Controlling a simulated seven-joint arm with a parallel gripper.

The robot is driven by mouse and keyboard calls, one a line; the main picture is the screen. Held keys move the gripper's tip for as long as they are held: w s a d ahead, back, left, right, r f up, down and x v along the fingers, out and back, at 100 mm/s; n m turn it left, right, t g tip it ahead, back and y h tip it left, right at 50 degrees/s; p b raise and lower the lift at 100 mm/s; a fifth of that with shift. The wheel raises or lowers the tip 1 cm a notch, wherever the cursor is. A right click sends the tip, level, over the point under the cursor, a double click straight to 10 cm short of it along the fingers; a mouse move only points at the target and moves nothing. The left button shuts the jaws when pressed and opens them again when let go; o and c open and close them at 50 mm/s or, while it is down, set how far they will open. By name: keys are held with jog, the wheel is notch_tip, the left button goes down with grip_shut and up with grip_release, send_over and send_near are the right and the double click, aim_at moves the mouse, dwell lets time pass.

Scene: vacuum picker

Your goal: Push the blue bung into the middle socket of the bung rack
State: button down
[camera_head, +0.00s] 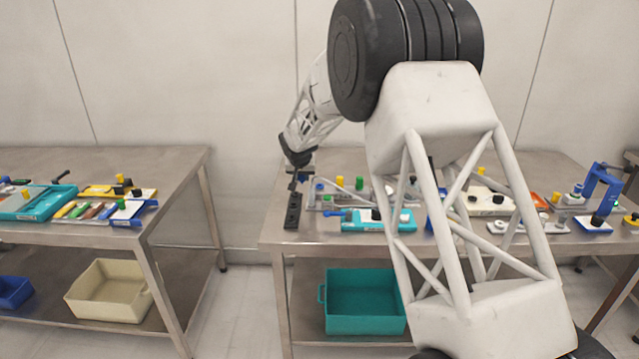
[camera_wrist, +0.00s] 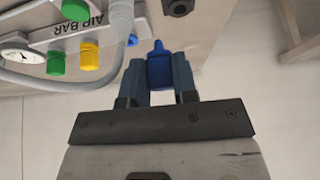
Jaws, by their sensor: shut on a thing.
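My gripper (camera_wrist: 159,78) is shut on the blue bung (camera_wrist: 159,66), which sits between its two blue-grey fingers with its narrow tip pointing away from the palm. In the head view my gripper (camera_head: 296,180) is above the left end of the right table, just over a narrow black block with round holes, which looks like the bung rack (camera_head: 293,212). One end of this rack, with one hole, shows at the top of the wrist view (camera_wrist: 180,6). The bung's tip appears apart from it there. The middle socket is outside the wrist view.
The grey air bar panel (camera_wrist: 62,31) with green, yellow and blue knobs, a gauge and a grey hose lies close left of the fingers in the wrist view. A teal tray (camera_head: 358,220) is right of the rack. A teal bin (camera_head: 365,300) stands on the lower shelf.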

jog(key=s+a, duration=0.3)
send_over(294, 204)
jog(key=s, duration=0.2)
notch_tip(294, 204, down, 4)
jog(key=shift+r, duration=0.1)
jog(key=shift+f, duration=0.8)
jog(key=c, duration=1.4)
grip_release()
jog(key=shift+c, duration=0.2)
grip_shut()
jog(key=shift+f, duration=1.25)
jog(key=o, duration=0.6)
grip_release()
